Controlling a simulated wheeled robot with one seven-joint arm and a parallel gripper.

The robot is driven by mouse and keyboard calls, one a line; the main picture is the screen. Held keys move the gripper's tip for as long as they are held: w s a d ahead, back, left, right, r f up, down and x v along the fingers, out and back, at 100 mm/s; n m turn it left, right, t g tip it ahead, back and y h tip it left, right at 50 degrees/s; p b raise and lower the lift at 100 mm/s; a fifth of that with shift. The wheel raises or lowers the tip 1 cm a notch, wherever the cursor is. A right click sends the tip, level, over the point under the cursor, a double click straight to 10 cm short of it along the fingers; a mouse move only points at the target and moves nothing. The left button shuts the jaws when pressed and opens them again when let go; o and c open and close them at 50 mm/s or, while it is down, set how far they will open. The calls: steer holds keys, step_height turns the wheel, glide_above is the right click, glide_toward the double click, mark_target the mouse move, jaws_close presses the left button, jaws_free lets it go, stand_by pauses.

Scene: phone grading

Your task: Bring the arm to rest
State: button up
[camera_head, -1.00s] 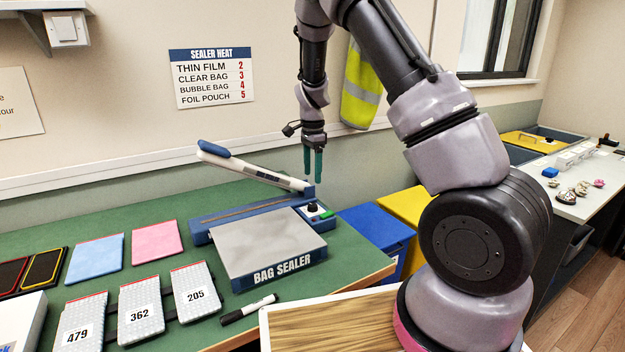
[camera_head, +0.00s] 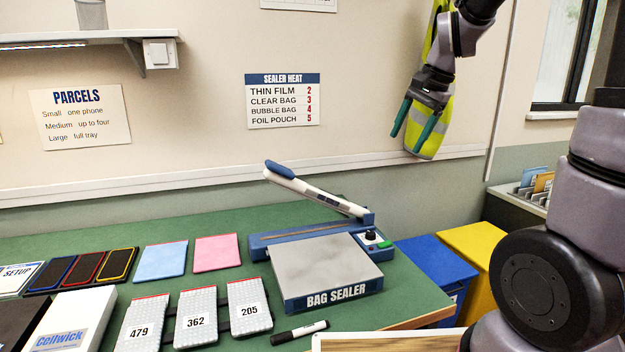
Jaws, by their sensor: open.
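My gripper (camera_head: 416,130) is raised at the upper right, in front of the wall and a hanging yellow hi-vis vest (camera_head: 437,100). Its two green fingers are spread apart and point down, with nothing between them. It is above and to the right of the bag sealer (camera_head: 325,265), clear of the bench. My arm bends out of the top of the view and comes back down at the right edge, so its middle part is hidden.
The green bench (camera_head: 200,225) holds the sealer with its lever (camera_head: 315,192) up, a marker (camera_head: 298,332), numbered bubble bags (camera_head: 196,318), blue and pink pouches (camera_head: 216,252) and a white box (camera_head: 68,325). Blue (camera_head: 437,262) and yellow bins (camera_head: 475,250) stand right of the bench.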

steer(key=s+d+r+n+t, duration=0.1)
steer(key=s+r+n+t, duration=0.1)
steer(key=s, duration=0.6)
steer(key=s+d+r+n+t+h, duration=0.1)
steer(key=s+r+n+t, duration=0.1)
steer(key=s, duration=0.7)
step_height(320, 180, up, 3)
steer(key=shift+s+f+n, duration=0.1)
steer(key=shift+s+n, duration=0.05)
steer(key=shift+n, duration=0.65)
steer(key=shift+d, duration=0.1)
